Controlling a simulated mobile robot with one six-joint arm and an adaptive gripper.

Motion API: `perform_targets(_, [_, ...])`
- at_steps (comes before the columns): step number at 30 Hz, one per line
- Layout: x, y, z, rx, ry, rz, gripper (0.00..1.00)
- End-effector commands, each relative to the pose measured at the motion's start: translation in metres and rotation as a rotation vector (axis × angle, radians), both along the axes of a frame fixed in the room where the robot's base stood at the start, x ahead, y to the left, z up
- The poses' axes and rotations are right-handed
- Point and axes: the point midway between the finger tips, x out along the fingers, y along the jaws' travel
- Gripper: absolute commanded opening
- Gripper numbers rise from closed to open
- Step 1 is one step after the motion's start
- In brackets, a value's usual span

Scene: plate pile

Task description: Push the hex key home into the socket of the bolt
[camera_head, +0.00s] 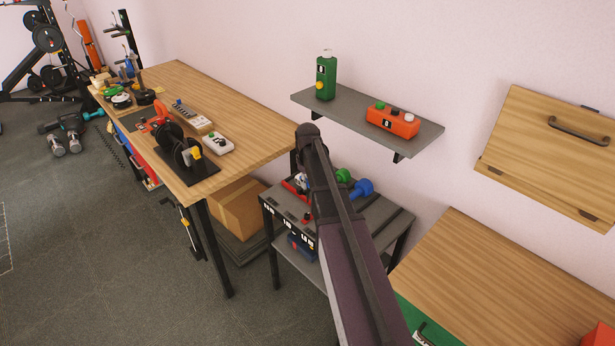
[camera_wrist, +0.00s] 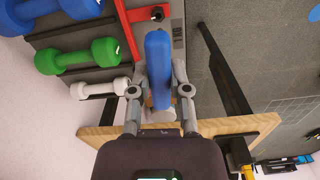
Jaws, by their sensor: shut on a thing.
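My gripper (camera_wrist: 160,76) is shut on a blue handle (camera_wrist: 158,52), which appears to be the hex key's. The key's shaft cannot be made out in the wrist view. A red bracket (camera_wrist: 127,30) lies beyond the gripper on the grey cart top. A dark round piece (camera_wrist: 157,13), possibly the bolt head, sits at the bracket's upper end, apart from the handle in the picture. Whether the key touches the socket cannot be told. In the head view my arm covers most of the gripper and the handle, and the bolt cannot be made out.
A white dumbbell (camera_wrist: 100,88), a green dumbbell (camera_wrist: 78,56) and a blue dumbbell (camera_wrist: 50,10) lie left of the gripper on the cart (camera_head: 385,222). A wooden workbench (camera_head: 235,110) stands left of it. A wall shelf (camera_head: 350,113) hangs above.

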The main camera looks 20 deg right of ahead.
Motion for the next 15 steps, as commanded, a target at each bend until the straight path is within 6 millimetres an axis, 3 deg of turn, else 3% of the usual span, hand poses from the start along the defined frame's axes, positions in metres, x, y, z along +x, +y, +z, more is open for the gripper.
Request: perform_targets(15, [0.0026, 0.0004, 0.0037, 0.0, 0.0, -0.596, 0.0])
